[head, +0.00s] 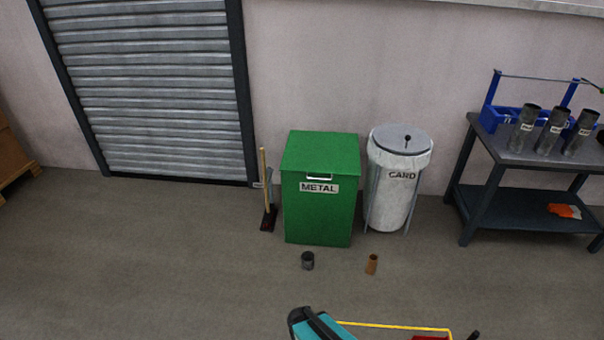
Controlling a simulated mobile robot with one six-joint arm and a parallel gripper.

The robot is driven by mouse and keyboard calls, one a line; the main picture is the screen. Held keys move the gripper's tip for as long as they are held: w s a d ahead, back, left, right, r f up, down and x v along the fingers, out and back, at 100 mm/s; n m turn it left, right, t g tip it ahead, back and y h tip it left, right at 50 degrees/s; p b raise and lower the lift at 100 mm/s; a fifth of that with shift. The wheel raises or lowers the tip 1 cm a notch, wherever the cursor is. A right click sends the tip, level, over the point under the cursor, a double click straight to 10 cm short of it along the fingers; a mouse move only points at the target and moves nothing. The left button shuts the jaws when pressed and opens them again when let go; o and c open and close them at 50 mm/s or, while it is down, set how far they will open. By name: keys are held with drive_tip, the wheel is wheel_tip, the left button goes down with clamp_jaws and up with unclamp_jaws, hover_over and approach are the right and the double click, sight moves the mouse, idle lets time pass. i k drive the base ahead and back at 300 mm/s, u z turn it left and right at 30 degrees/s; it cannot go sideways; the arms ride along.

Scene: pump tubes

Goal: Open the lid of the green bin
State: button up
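The green bin (318,215) stands on the floor against the wall, near the middle of the head view. Its green lid (320,150) lies flat and closed on top. A pale handle (320,176) shows at the lid's front edge, just above a white label reading METAL (319,188). I cannot make out my gripper in this view. A teal and black part at the bottom edge looks like part of my own body, cut off by the frame and well away from the bin.
A round white bin labelled CARD (393,196) stands close on the right. A broom (265,190) leans on the left. A dark short tube (307,260) and a brown tube (371,264) stand on the floor in front. A dark table (515,165) holds several tubes.

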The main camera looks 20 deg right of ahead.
sight(307, 152)
drive_tip(key=u, duration=0.3)
drive_tip(key=i, duration=1)
drive_tip(key=u, duration=0.15)
